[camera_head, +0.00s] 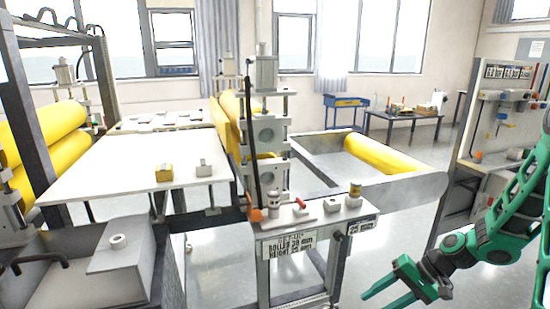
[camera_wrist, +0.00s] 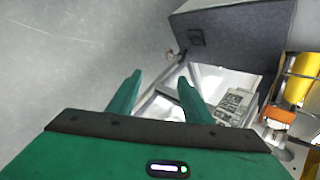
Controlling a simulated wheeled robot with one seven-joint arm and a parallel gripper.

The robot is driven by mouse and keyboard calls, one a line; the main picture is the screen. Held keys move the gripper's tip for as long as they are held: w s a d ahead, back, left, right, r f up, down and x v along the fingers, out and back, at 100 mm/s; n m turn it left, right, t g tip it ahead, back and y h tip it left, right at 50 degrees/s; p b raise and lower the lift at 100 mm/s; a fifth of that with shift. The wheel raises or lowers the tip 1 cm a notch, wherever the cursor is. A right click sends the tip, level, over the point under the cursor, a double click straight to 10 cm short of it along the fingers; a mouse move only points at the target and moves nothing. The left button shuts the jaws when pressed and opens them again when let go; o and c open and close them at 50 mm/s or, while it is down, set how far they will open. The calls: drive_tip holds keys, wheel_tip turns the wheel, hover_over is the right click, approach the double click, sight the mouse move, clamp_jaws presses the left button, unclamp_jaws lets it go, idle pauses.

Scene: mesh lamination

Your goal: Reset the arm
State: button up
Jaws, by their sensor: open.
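My gripper (camera_head: 382,291) is green and sits at the lower right of the head view, in front of and to the right of the lamination machine (camera_head: 318,228). Its two fingers are apart with nothing between them. In the wrist view the open fingers (camera_wrist: 160,88) point toward the floor and the machine's lower frame. My green arm reaches in from the right edge of the head view, bent at the elbow.
A white table (camera_head: 120,165) with a yellow block (camera_head: 164,172) stands left of the machine. Yellow rollers (camera_head: 380,153) lie behind. A tool panel (camera_head: 492,120) stands at the right, near my arm. Bare floor (camera_wrist: 60,50) shows beside my gripper.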

drive_tip(key=s+d+r+m+h, duration=0.1)
drive_tip(key=s+d+r+h, duration=0.3)
drive_tip(key=s+r, duration=0.6)
drive_tip(key=s+d+r+m+g+h, duration=0.1)
drive_tip(key=s+d+r+h, duration=0.2)
drive_tip(key=s+d+r, duration=0.4)
drive_tip(key=s+r, duration=0.3)
drive_tip(key=s, duration=0.5)
drive_tip(key=shift+s+d+h, duration=0.25)
drive_tip(key=shift+d+h, duration=0.15)
drive_tip(key=shift+w+f, duration=0.3)
drive_tip(key=shift+w, duration=0.35)
idle(1.1)
